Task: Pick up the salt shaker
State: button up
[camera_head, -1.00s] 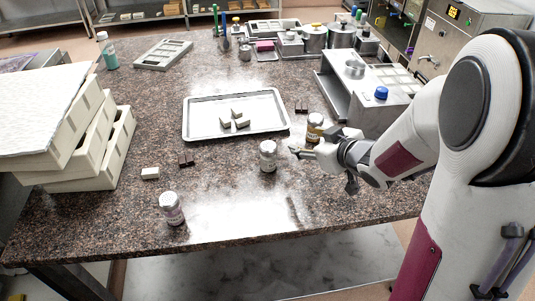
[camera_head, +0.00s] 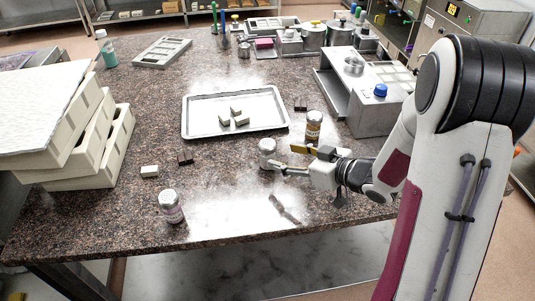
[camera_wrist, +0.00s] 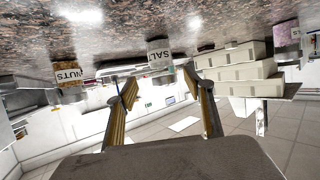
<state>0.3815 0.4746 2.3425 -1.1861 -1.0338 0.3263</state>
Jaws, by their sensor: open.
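The salt shaker (camera_head: 267,152) is a small clear jar with a grey lid, upright on the speckled counter near its middle. In the wrist view, which is upside down, its label reads SALT (camera_wrist: 159,56). My gripper (camera_head: 284,159) is open, low over the counter, just to the right of the shaker in the head view. In the wrist view my two fingers (camera_wrist: 160,82) are spread, and the shaker shows beyond them, between the tips. One finger covers a little of the shaker's lower right side in the head view; I cannot tell if they touch.
The nuts jar (camera_head: 313,125) stands close behind my gripper, also in the wrist view (camera_wrist: 68,74). Another jar (camera_head: 171,207) stands front left. Stacked moulds (camera_head: 95,150) stand at left.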

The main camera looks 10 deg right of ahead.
aim_at(274, 154)
jog(key=shift+w+a, duration=0.1)
jog(key=shift+x, duration=1.15)
jog(key=shift+f, duration=0.1)
jog(key=shift+x, duration=2.6)
jog(key=shift+a, duration=0.15)
jog(key=c, duration=1.3)
